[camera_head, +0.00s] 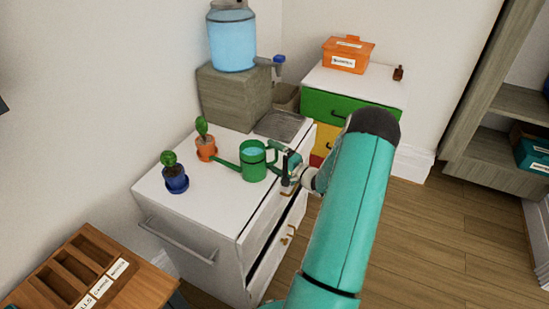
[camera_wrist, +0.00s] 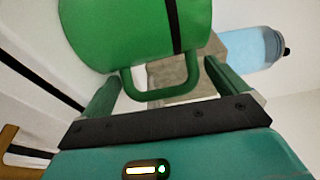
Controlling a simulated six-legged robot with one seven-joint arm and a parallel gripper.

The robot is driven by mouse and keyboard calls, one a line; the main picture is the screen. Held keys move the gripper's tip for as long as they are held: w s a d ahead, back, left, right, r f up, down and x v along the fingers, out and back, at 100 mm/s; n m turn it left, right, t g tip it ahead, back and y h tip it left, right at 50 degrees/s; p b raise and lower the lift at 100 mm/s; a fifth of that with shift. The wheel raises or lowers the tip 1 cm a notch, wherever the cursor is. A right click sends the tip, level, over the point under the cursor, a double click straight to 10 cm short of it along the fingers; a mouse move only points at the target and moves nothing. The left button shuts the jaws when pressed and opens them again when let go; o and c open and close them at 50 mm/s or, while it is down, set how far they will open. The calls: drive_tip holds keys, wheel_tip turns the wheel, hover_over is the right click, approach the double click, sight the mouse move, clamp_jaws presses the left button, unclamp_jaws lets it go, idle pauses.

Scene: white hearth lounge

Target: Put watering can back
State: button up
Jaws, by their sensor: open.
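The green watering can (camera_head: 253,166) stands upright on the white cabinet top (camera_head: 215,205), its spout pointing left and its handle to the right. Light blue shows inside its opening. My gripper (camera_head: 281,158) is at the handle side, at the cabinet's right edge. In the wrist view, the can's green body (camera_wrist: 130,30) fills the top, and its handle loop reaches in between the two green fingers of my gripper (camera_wrist: 160,85). The fingers are apart, with gaps visible on both sides of the handle. My arm hides part of the cabinet's right side.
A blue plant pot (camera_head: 176,183) and an orange one (camera_head: 206,150) stand left of the can. Behind are a blue water dispenser (camera_head: 232,45) on a grey block (camera_head: 233,98) and a metal tray (camera_head: 279,126). An orange box (camera_head: 348,56) sits on a coloured drawer unit.

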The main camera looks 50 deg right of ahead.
drive_tip(key=s, duration=1.2)
drive_tip(key=w+a+r+n+g+y, duration=0.2)
drive_tip(key=a+r+n+g+y, duration=0.15)
drive_tip(key=a, duration=0.45)
drive_tip(key=w+a+r+n+g+y, duration=0.25)
drive_tip(key=a+r, duration=0.25)
drive_tip(key=a, duration=0.4)
drive_tip(key=w+a+r+n+g+y, duration=0.3)
drive_tip(key=a+r+n+g, duration=0.15)
drive_tip(key=a, duration=0.35)
drive_tip(key=s+a+r+n+g+h, duration=0.1)
drive_tip(key=s+a+r+n+h, duration=0.2)
drive_tip(key=s+a+r, duration=0.3)
drive_tip(key=s+a+r+n+g+h, duration=0.1)
drive_tip(key=s+a+r+n+h, duration=0.3)
drive_tip(key=a, duration=0.8)
drive_tip(key=s+r+h, duration=0.2)
drive_tip(key=s+r, duration=0.1)
drive_tip(key=s, duration=0.1)
drive_tip(key=shift+a+h, duration=0.15)
drive_tip(key=shift+h, duration=0.15)
drive_tip(key=shift+s, duration=0.1)
